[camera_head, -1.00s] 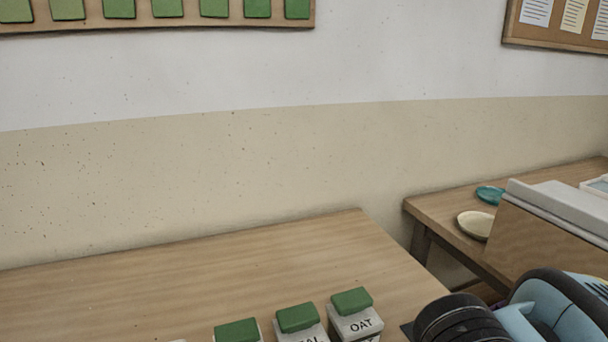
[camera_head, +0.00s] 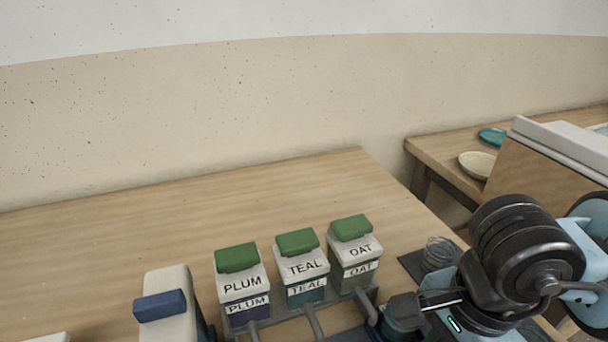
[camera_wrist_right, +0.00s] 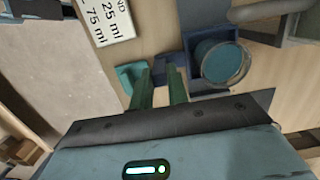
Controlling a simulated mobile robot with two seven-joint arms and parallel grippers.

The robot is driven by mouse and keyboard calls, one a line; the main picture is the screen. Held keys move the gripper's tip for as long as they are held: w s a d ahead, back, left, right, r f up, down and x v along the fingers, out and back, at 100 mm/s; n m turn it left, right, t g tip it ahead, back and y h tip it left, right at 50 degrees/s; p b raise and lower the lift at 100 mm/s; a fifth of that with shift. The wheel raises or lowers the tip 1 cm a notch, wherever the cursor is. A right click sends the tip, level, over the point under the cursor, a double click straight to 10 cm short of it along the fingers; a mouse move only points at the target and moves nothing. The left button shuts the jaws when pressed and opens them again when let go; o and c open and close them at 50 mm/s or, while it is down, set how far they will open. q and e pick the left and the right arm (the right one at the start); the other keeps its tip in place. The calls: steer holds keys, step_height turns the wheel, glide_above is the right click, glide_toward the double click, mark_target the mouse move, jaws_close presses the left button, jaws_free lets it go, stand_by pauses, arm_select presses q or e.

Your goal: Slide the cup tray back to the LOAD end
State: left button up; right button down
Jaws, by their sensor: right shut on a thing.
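The cup tray (camera_wrist_right: 192,48) is dark blue and shows in part in the right wrist view. A round cup (camera_wrist_right: 222,62) with teal inside sits in it. My right gripper (camera_wrist_right: 160,78) has its two green fingers close together at the tray's near side, shut on a dark blue part that looks like the tray's handle. In the head view my right gripper (camera_head: 395,312) is low at the right, beside the bucket row; its fingertips and the tray are mostly hidden there. The LOAD end cannot be made out. My left gripper is not in view.
Buckets marked PLUM (camera_head: 240,285), TEAL (camera_head: 302,268) and OAT (camera_head: 351,252) stand in a row with green lids. A pale post (camera_head: 172,325) with a blue block is left of them. Clear cups (camera_head: 438,253) stand near my right arm. The table behind is clear.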

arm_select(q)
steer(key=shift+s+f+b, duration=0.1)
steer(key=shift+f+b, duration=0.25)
arm_select(e)
steer(key=shift+w+d, duration=0.25)
steer(key=shift+d, duration=0.4)
steer(key=shift+w+d, duration=0.2)
steer(key=shift+d, duration=0.45)
steer(key=c, duration=1.5)
jaws_free()
steer(key=shift+o, duration=0.2)
